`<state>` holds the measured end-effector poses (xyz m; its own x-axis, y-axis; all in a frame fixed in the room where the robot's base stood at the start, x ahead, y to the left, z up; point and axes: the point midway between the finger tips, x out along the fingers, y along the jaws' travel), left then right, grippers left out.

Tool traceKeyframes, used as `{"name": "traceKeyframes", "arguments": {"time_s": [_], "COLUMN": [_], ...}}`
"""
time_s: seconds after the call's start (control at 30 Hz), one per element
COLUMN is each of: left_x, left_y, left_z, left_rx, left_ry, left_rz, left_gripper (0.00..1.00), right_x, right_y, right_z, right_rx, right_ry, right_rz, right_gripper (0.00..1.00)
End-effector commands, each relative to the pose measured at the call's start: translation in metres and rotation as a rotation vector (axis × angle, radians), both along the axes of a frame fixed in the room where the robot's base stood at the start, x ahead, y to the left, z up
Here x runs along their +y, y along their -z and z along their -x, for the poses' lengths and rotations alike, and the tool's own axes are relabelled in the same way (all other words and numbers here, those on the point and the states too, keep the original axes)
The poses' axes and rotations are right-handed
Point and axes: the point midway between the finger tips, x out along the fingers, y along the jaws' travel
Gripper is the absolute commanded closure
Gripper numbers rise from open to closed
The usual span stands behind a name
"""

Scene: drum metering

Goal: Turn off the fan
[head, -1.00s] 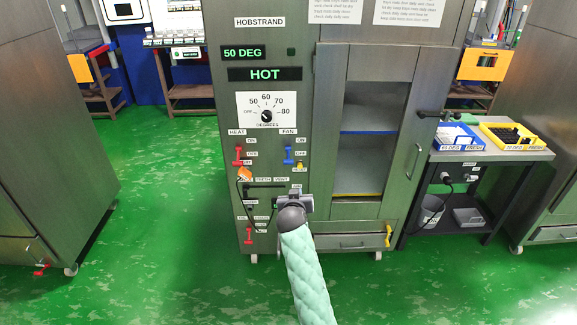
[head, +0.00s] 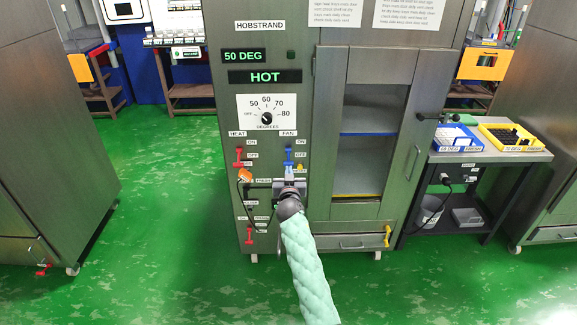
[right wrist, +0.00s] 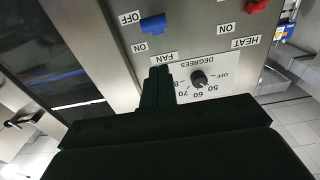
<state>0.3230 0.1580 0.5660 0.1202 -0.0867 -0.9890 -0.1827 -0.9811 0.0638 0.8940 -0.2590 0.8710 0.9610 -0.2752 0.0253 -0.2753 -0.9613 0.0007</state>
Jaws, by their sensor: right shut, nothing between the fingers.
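The drying cabinet's front panel has a blue FAN switch (head: 288,152) with ON above and OFF below. It also shows in the right wrist view (right wrist: 152,23), upside down, between the OFF and ON labels. I cannot tell for sure which position its lever is in. My right gripper (head: 289,174) is shut and empty, just below the blue switch in the head view. In the right wrist view its fingertips (right wrist: 158,70) are near the FAN label, with the blue switch beyond them. I cannot tell whether they touch the panel. My left gripper is not in view.
A red HEAT switch (head: 239,156) stands left of the fan switch. A dial (head: 267,118) and a display reading HOT (head: 265,76) are above. The glazed cabinet door (head: 370,140) is at the right. A side table (head: 490,155) holds blue and yellow trays.

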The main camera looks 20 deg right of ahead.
Motion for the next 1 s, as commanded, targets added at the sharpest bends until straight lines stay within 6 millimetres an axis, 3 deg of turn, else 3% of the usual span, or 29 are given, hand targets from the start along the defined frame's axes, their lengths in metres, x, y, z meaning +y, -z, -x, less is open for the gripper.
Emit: {"name": "traceKeyframes", "arguments": {"time_s": [0.23,0.3,0.6,1.0], "left_x": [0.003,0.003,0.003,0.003], "left_y": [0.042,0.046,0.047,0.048], "left_z": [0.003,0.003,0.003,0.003], "left_rx": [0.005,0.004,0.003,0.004], "left_ry": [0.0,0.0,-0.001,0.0], "left_rz": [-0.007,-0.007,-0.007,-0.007], "left_gripper": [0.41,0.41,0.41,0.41], "right_x": [-0.01,-0.012,-0.017,-0.017], "right_y": [-0.004,0.008,0.025,0.027], "right_z": [-0.039,-0.046,-0.062,-0.063], "right_rx": [0.001,0.002,0.0,0.0], "right_ry": [-0.001,0.0,-0.001,-0.001], "right_rz": [0.0,-0.002,-0.001,-0.001], "right_gripper": [1.0,1.0,1.0,1.0]}}
